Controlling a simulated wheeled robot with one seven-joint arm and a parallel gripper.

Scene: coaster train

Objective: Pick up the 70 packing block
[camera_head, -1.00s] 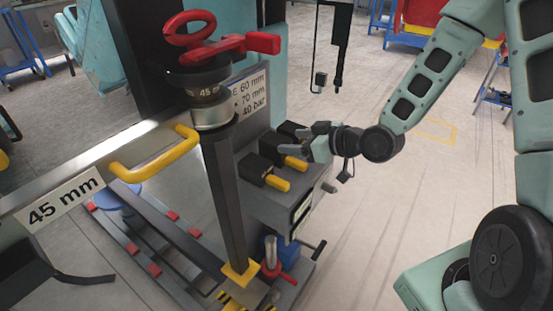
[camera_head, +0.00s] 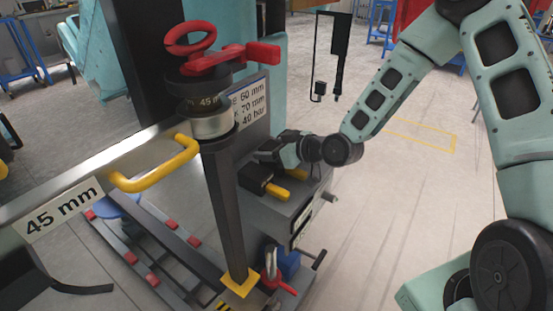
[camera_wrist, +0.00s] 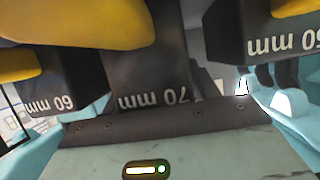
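The 70 packing block (camera_wrist: 155,85) is a dark block with an upside-down "70 mm" label, in the middle of the wrist view. A yellow handle (camera_wrist: 80,28) crosses above its label. My gripper (camera_head: 276,147) is at the row of blocks on the grey machine housing in the head view, just above and behind the front block. The fingertips are partly hidden, and I see no grip on the block.
A 60 mm block (camera_wrist: 50,88) stands left of the 70 block, and another labelled block (camera_wrist: 285,45) stands right, its number cut off. In the head view, a dark post (camera_head: 225,205) with a red-handled top stands close left. The floor at right is clear.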

